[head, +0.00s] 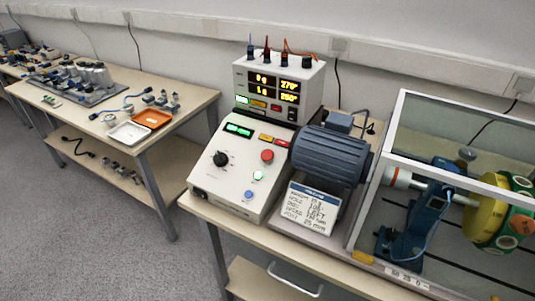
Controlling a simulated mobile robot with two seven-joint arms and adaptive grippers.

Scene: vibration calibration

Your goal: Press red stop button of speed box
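The speed box (219,186) is a cream control box with a sloped front panel, standing on the near bench. A round red button (267,155) sits on the upper right of its panel. Below that are a green button (258,175) that looks lit and a blue button (249,194). A black knob (220,159) is on the left of the panel, and a small display with green characters (238,130) is above it. Neither of my grippers shows in the head view.
A meter box (307,82) with lit displays and cables stands behind the speed box. A dark motor (328,155) and a written card (309,207) are to its right, beside a clear-walled enclosure (398,103) around a rotor. Another bench (196,93) holds parts at left.

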